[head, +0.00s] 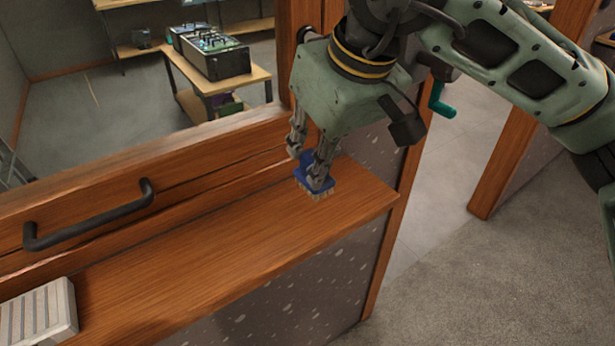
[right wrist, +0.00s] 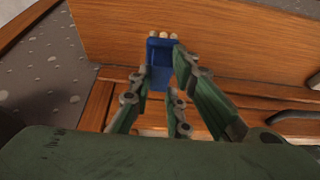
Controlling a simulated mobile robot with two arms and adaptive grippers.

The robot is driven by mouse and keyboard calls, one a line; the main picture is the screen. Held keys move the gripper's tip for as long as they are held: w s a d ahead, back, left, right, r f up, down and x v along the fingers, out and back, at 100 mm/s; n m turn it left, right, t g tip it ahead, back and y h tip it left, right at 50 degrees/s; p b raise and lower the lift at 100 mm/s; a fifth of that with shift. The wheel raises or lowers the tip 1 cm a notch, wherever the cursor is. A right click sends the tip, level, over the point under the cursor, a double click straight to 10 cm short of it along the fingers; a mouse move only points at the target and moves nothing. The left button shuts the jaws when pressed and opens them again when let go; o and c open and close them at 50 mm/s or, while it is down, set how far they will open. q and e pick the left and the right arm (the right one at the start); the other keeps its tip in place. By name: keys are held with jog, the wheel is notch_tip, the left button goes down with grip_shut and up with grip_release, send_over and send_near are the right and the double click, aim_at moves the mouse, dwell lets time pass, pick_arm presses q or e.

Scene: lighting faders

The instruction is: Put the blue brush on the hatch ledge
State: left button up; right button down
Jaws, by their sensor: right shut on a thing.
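The blue brush (head: 303,176) with pale bristles is at the right end of the wooden hatch ledge (head: 220,231). My right gripper (head: 310,167) is shut on it from above. The bristles point down and appear at the ledge surface; I cannot tell if they bear on it. In the right wrist view the blue brush (right wrist: 160,64) sits between the fingers of my right gripper (right wrist: 163,72), with a few bristle tufts at its far end. The fingers hide part of the brush. My left gripper is not in view.
A black handle (head: 90,218) is on the hatch's wooden panel behind the ledge. A pale ridged block (head: 38,314) lies at the ledge's left end. The middle of the ledge is clear. A table with a black case (head: 214,58) stands beyond the hatch.

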jog(key=shift+w+a+f, duration=0.45)
jog(key=shift+w+a, duration=0.1)
notch_tip(320, 180, down, 4)
jog(key=b, duration=0.3)
jog(key=shift+w, duration=0.1)
jog(key=shift+f, duration=0.1)
jog(key=shift+f, duration=0.15)
jog(key=c, duration=1.6)
grip_release()
jog(key=shift+c, duration=0.2)
